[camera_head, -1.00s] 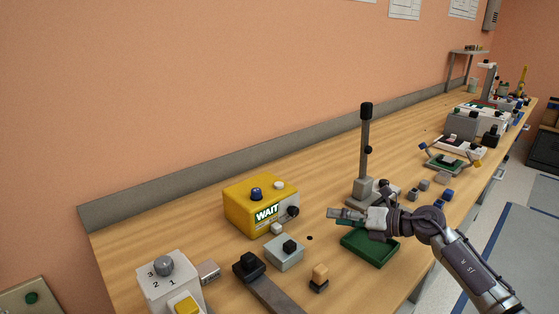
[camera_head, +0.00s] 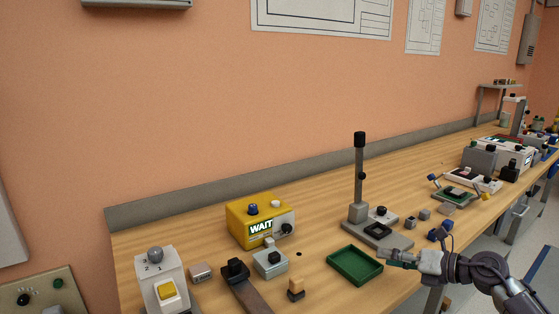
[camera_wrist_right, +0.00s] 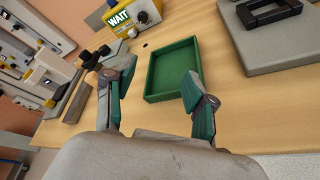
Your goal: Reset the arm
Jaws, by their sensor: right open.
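My right gripper (camera_head: 390,256) is at the right end of the green tray in the head view, low near the bench's front edge. In the right wrist view its two fingers (camera_wrist_right: 157,92) are apart with nothing between them, and the tray lies beyond them. The green tray (camera_head: 332,263) is empty and flat on the bench; it also shows in the right wrist view (camera_wrist_right: 150,99). A grey stand with a tall dark post (camera_head: 359,180) is upright behind the tray. My left gripper is out of view. I cannot tell which thing is the arm named in the task.
A yellow WAIT box (camera_head: 239,220) stands behind the tray to the left. A white box with a dial (camera_head: 151,291), a small grey box (camera_head: 269,268) and a dark bar (camera_head: 247,298) are nearer. Small blocks and fixtures crowd the right side. Bare wood (camera_head: 310,225) lies between.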

